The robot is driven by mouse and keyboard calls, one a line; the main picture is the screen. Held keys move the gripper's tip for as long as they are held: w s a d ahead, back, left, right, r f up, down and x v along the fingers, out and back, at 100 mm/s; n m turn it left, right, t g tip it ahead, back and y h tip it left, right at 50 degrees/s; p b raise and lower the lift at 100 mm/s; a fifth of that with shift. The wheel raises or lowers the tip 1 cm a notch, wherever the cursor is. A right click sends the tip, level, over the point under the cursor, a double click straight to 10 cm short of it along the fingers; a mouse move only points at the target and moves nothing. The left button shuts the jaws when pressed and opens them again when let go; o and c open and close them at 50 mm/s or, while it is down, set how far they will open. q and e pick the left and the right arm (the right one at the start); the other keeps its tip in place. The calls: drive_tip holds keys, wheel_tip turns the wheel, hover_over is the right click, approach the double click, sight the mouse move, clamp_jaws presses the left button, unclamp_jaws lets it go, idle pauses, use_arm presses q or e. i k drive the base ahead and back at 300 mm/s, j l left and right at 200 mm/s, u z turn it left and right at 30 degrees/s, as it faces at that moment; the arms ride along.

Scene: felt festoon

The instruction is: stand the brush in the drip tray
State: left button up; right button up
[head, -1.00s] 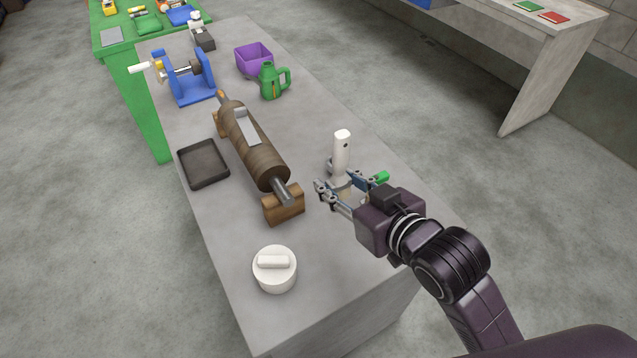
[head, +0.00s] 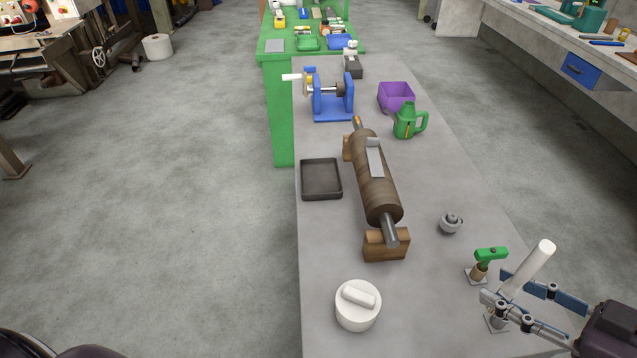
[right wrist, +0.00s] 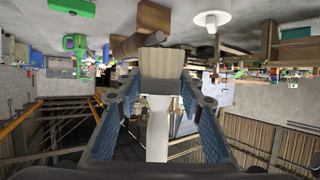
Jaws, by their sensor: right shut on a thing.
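The brush (head: 531,267) has a white handle that leans up and to the right in the head view. My right gripper (head: 508,305) is shut on it at the table's near right. In the right wrist view the brush (right wrist: 157,130) sits between the two blue-padded fingers, its grey ferrule and pale bristles pointing away from the gripper. How high the bristles are above the table is unclear. The drip tray (head: 306,190) is a shallow, dark, empty tray at the table's left edge, well away from the brush. My left gripper is not in view.
A wood-coloured roller (head: 369,193) on wooden blocks (head: 386,247) lies between tray and brush. A green-topped tool (head: 490,256) and a small grey round piece (head: 451,224) stand near the gripper. A white lidded pot (head: 358,312) is at the front. A green jug (head: 405,122) stands farther back.

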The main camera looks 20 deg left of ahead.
sight(320, 181)
drive_tip(key=j, duration=1.25)
drive_tip(key=i+j+u, duration=0.1)
drive_tip(key=i+j, duration=0.5)
drive_tip(key=i, duration=0.05)
